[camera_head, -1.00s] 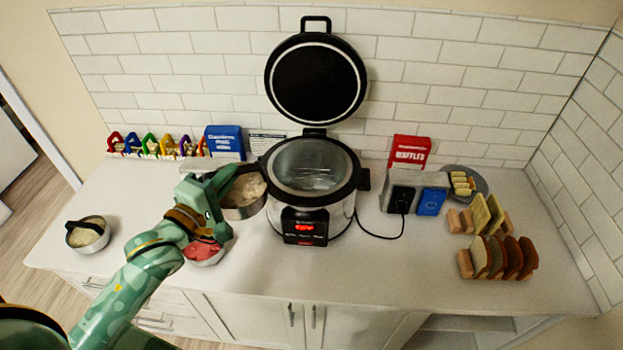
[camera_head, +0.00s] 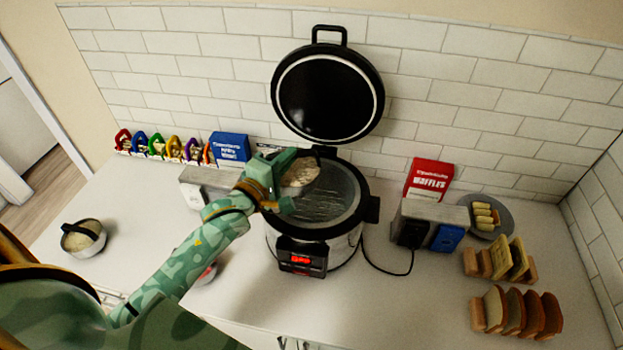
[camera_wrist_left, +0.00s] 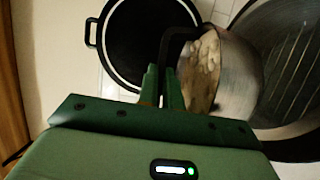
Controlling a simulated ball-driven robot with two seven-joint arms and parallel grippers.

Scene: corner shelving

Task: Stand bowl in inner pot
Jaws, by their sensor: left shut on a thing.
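The bowl (camera_head: 303,177) is a metal bowl with a dark handle and pale, lumpy contents. It also shows in the left wrist view (camera_wrist_left: 235,85), tilted in that picture. My left gripper (camera_head: 284,178) is shut on the bowl's handle, which runs between its fingers in the left wrist view (camera_wrist_left: 163,85). The bowl is in the air over the left part of the cooker's opening. The inner pot (camera_head: 335,207) is metallic and open, its left side partly hidden by the bowl and gripper. My right gripper is out of view.
The cooker's round black lid (camera_head: 328,92) stands open behind the pot. A toaster (camera_head: 408,222) and a red waffle box (camera_head: 428,180) are to the right, with bread slices beyond. Another handled bowl (camera_head: 83,238) stands at far left. A blue box (camera_head: 230,147) is behind.

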